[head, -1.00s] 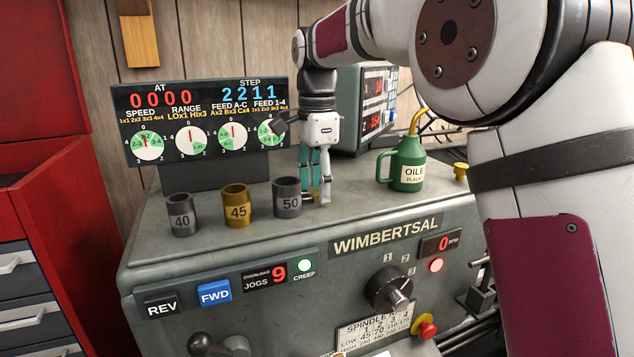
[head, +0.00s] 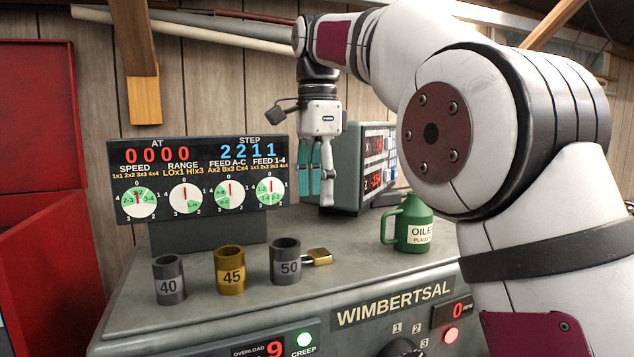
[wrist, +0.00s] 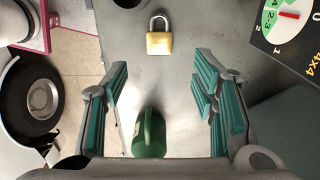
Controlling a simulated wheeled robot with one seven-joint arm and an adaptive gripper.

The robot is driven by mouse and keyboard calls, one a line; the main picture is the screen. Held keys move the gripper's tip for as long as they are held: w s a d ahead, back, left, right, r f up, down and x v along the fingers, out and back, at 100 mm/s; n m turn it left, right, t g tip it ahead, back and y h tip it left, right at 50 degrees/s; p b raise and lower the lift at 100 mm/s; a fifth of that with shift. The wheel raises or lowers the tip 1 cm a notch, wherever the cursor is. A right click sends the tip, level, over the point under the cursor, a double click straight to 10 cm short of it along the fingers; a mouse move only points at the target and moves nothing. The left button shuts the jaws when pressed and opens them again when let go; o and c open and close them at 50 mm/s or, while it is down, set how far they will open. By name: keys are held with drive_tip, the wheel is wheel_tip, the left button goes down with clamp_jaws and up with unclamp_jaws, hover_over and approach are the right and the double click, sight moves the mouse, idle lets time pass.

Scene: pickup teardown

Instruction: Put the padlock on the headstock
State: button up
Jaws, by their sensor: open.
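A small brass padlock (head: 318,257) with a silver shackle lies on the grey top of the headstock (head: 330,285), touching or just beside the cylinder marked 50. It also shows in the wrist view (wrist: 159,41), lying flat and clear of my fingers. My gripper (head: 321,200) hangs pointing down, raised well above the headstock top, with nothing between its teal-padded fingers. In the wrist view my gripper (wrist: 163,95) has its fingers wide apart.
Cylinders marked 40 (head: 169,280), 45 (head: 230,270) and 50 (head: 285,262) stand along the headstock top. A green oil can (head: 408,225) stands to the right. A dial panel (head: 200,180) and a readout box (head: 362,165) stand behind.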

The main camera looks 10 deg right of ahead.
drive_tip(key=shift+r, duration=0.75)
drive_tip(key=shift+s+d, duration=0.1)
drive_tip(key=s+d+n+t, duration=0.2)
drive_tip(key=s+d+n, duration=0.25)
drive_tip(key=s, duration=0.25)
drive_tip(key=s+d+f+n+t, duration=0.1)
drive_tip(key=s+d+f+n, duration=0.3)
drive_tip(key=s+f, duration=0.5)
drive_tip(key=s+d+f+n+t, duration=0.2)
drive_tip(key=s+d+f+n, duration=0.2)
drive_tip(key=s, duration=0.7)
wheel_tip(320, 180, down, 5)
drive_tip(key=shift+s+r+n+t, duration=0.1)
drive_tip(key=shift+s+n+t, duration=0.25)
drive_tip(key=shift+n, duration=0.8)
drive_tip(key=shift+c, duration=0.3)
